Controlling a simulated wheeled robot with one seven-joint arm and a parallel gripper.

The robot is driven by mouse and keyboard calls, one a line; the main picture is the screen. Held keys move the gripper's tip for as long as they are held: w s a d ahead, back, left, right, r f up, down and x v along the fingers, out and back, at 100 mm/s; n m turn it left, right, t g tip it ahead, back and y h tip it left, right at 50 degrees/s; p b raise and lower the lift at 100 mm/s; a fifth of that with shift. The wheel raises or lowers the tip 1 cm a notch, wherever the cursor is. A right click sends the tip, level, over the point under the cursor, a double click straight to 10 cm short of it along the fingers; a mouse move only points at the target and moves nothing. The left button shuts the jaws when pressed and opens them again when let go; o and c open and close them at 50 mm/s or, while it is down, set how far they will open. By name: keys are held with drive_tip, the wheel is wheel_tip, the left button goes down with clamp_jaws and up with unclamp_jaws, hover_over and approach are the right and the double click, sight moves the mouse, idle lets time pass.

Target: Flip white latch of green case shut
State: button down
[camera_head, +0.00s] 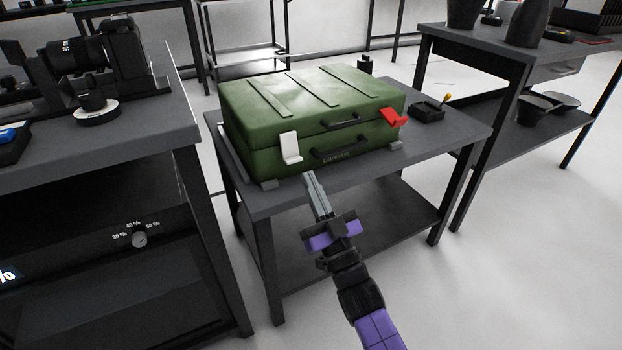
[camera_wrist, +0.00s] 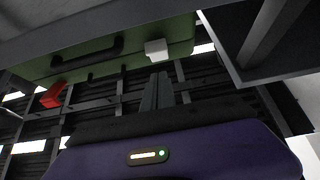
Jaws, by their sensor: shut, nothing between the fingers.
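The green case (camera_head: 300,100) lies closed on a dark table. Its white latch (camera_head: 290,148) is on the front face near the left corner, with its lower end sticking out from the case. The white latch also shows in the wrist view (camera_wrist: 156,49), on the edge of the green case (camera_wrist: 120,50). A red latch (camera_head: 393,118) sits near the case's right front corner and sticks out too; it is at the left in the wrist view (camera_wrist: 52,95). My gripper (camera_head: 311,178) is shut and empty, in front of the case, a little below and right of the white latch and apart from it.
The table (camera_head: 440,140) has a small black tray (camera_head: 428,111) right of the case. A bench with a camera (camera_head: 90,55) stands close on the left, another table (camera_head: 480,60) on the right. Floor in front is clear.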

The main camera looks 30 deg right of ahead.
drive_tip(key=p+v, duration=0.1)
drive_tip(key=v, duration=0.8)
drive_tip(key=shift+f, duration=0.2)
drive_tip(key=s+a+f+g, duration=0.15)
drive_tip(key=s+g, duration=0.35)
drive_tip(key=s, duration=1.3)
drive_tip(key=s+a+f+g, duration=0.1)
drive_tip(key=s+a+g, duration=0.3)
drive_tip(key=s, duration=1.3)
wheel_tip(320, 180, up, 30)
drive_tip(key=d+p, duration=0.1)
drive_tip(key=p, duration=2.9)
drive_tip(key=shift+f+g, duration=0.25)
drive_tip(key=shift+g, duration=0.15)
drive_tip(key=shift+s, duration=0.15)
